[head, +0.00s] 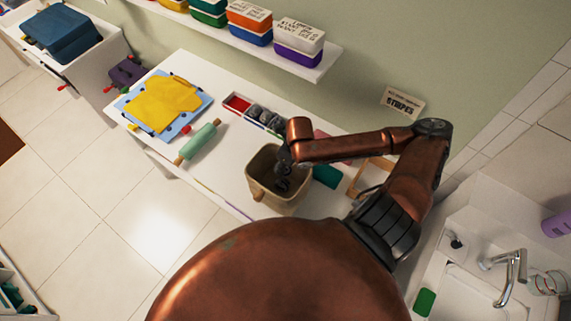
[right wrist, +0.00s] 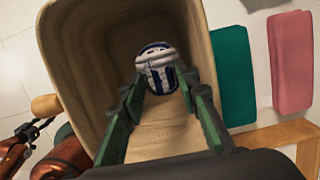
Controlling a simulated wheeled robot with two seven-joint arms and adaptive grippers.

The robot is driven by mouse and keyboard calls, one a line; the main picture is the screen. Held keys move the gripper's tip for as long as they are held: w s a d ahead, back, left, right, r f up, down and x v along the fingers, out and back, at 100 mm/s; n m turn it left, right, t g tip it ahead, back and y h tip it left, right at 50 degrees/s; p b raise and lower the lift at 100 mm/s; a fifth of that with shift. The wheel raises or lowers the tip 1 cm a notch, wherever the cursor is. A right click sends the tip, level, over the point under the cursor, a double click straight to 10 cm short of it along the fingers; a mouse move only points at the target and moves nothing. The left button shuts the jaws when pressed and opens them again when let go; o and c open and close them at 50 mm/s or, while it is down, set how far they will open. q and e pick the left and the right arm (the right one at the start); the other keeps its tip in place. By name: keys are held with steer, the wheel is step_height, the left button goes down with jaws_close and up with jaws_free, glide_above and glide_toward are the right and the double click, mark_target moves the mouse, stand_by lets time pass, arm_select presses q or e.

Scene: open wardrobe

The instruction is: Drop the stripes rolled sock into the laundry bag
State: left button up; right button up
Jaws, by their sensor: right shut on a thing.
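The laundry bag (head: 255,194) is a beige open-topped container on the white counter. My right gripper (head: 283,184) reaches down into it from above. In the right wrist view, the right gripper (right wrist: 162,82) has its green fingers on either side of the striped rolled sock (right wrist: 157,62), which is white with dark blue stripes. The fingers are shut on it, and it is inside the mouth of the bag (right wrist: 75,60), with the bag's walls around it. In the head view the sock is hard to make out.
Left of the bag are a teal rolling pin (head: 198,142) and a yellow garment (head: 165,103) on a blue mat. Behind it is a tray with a red compartment (head: 238,104) and dark rolled items. Teal (head: 327,176) and pink (right wrist: 291,60) folded cloths lie to its right.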

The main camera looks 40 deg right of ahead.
steer(key=shift+f, duration=0.3)
stand_by(0.4)
steer(key=o, duration=0.9)
steer(key=shift+o, duration=0.5)
step_height(320, 180, up, 9)
steer(key=p, duration=0.9)
steer(key=shift+r, duration=0.1)
steer(key=shift+f, duration=0.2)
